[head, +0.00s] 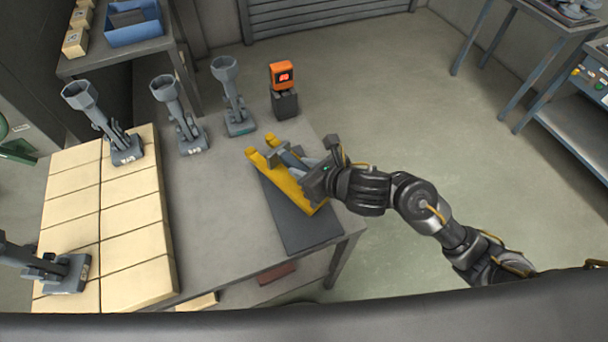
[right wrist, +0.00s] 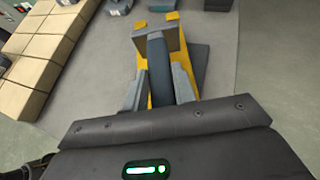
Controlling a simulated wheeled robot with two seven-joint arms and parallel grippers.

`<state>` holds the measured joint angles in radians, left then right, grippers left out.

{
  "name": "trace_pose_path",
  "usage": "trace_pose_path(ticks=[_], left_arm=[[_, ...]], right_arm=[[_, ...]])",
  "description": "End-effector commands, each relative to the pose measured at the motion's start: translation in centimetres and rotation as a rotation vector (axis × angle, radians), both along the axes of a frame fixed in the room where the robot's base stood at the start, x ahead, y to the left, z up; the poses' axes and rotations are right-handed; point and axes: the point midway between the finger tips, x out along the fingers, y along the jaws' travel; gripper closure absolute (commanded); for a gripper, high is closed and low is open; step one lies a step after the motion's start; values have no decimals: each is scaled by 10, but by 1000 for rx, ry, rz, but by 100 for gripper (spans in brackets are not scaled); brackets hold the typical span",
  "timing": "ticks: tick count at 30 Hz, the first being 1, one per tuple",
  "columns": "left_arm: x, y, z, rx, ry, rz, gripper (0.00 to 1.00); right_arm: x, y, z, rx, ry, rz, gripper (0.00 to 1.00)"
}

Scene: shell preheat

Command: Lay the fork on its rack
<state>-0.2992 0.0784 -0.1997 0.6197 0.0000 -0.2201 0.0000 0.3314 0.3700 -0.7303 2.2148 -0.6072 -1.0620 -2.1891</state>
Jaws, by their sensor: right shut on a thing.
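My right gripper (head: 317,184) is shut on the fork's dark blue-grey handle (head: 294,163). In the right wrist view the handle (right wrist: 158,75) stands between the two grey fingers (right wrist: 156,92), with a grey crosspiece (right wrist: 176,42) at its far end. The yellow rack (head: 297,187) lies under and beside the fork on a dark slab at the table's right end. Two yellow ends of the rack (right wrist: 172,17) show beyond the crosspiece. I cannot tell whether the fork touches the rack. The gripper hides the near end of both. My left gripper is out of view.
Several grey funnel-topped shells (head: 179,112) stand along the table's back and left. An orange device (head: 283,74) with a red display stands behind the rack. The table's middle (head: 215,210) is clear.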

Motion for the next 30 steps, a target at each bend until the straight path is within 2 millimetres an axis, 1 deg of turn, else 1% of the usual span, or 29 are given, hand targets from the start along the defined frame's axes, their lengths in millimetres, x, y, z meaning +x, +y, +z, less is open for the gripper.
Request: trace_pose_path(ticks=[1, 3, 6, 15, 19, 20, 21, 24, 25, 30], left_arm=[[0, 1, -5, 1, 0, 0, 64], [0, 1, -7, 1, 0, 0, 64], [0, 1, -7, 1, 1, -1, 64], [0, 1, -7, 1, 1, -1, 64], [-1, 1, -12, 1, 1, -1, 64], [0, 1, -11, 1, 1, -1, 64], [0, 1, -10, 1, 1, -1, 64], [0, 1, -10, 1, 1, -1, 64], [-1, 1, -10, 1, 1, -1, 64], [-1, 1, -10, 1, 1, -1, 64]], right_arm=[[-2, 2, -12, 5, 9, -1, 100], [-2, 2, -20, 4, 7, -1, 100], [-1, 2, -27, 3, 4, 0, 100], [-1, 2, -28, 2, 0, 0, 100], [-1, 2, -32, 2, 0, 0, 100], [-1, 1, -32, 0, 2, 0, 72], [-1, 1, -31, 1, 2, 0, 67], [-1, 2, -31, 1, 2, 1, 54], [-1, 2, -31, 1, 2, 1, 51], [-1, 2, -31, 1, 2, 1, 51]])
